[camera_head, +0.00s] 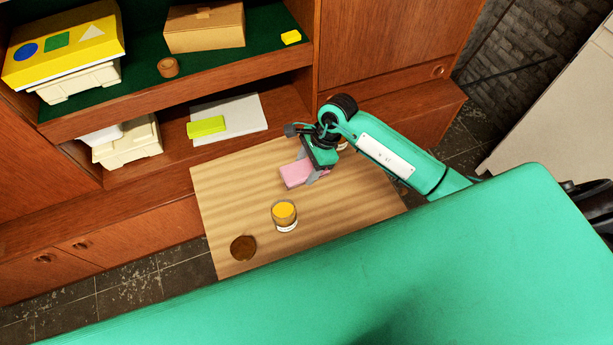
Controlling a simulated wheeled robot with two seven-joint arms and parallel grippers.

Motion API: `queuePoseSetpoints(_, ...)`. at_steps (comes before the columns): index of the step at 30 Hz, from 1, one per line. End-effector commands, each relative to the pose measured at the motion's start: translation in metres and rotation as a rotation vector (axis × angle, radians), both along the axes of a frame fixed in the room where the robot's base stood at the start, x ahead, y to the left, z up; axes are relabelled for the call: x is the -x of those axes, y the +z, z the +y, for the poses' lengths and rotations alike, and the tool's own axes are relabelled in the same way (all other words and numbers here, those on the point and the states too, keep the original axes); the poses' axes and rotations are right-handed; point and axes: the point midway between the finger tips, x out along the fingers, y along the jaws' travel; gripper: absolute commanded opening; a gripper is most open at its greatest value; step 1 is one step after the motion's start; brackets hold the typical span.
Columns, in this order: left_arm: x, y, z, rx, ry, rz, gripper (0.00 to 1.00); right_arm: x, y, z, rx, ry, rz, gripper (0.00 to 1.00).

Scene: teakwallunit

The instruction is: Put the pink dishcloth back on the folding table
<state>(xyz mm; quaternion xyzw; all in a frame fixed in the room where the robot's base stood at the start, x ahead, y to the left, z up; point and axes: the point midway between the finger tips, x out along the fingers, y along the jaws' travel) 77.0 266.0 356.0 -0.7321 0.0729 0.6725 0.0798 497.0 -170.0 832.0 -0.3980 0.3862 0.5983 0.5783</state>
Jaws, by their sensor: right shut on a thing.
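The pink dishcloth (294,175) is a flat folded pink piece at the back middle of the folding table (240,190), which has a light striped wood top. My right gripper (316,175) is shut on the dishcloth's right part, and its fingers hide some of it. The cloth is at or just above the tabletop; I cannot tell whether it touches. My left gripper is not in view.
A jar with yellow contents (284,215) and a round brown object (243,248) stand on the table's front part. A wooden wall unit (180,120) borders the table's back. The table's left part is clear.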

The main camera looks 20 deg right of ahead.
Motion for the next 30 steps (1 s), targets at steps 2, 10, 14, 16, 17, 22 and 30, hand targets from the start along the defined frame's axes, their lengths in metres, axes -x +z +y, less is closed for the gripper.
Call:
queuePoseSetpoints(2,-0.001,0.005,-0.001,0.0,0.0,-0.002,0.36,0.001,-0.015,0.0,-0.001,-0.002,0.004,0.33)
queuePoseSetpoints(10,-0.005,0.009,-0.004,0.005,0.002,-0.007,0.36,0.001,-0.043,0.001,-0.002,0.0,0.001,0.33)
queuePoseSetpoints(14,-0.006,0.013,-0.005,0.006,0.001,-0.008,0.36,0.0,-0.062,0.001,-0.002,-0.002,0.002,0.33)
queuePoseSetpoints(16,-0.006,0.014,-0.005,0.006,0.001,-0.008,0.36,0.0,-0.07,0.001,-0.002,-0.001,0.0,0.33)
queuePoseSetpoints(17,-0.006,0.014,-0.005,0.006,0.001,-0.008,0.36,0.0,-0.072,0.0,-0.001,-0.001,0.0,0.33)
queuePoseSetpoints(22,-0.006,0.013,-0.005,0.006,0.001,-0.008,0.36,0.0,-0.074,0.0,0.0,0.001,-0.002,0.33)
queuePoseSetpoints(30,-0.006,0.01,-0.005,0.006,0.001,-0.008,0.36,-0.001,-0.077,0.0,-0.001,0.001,-0.003,0.6)
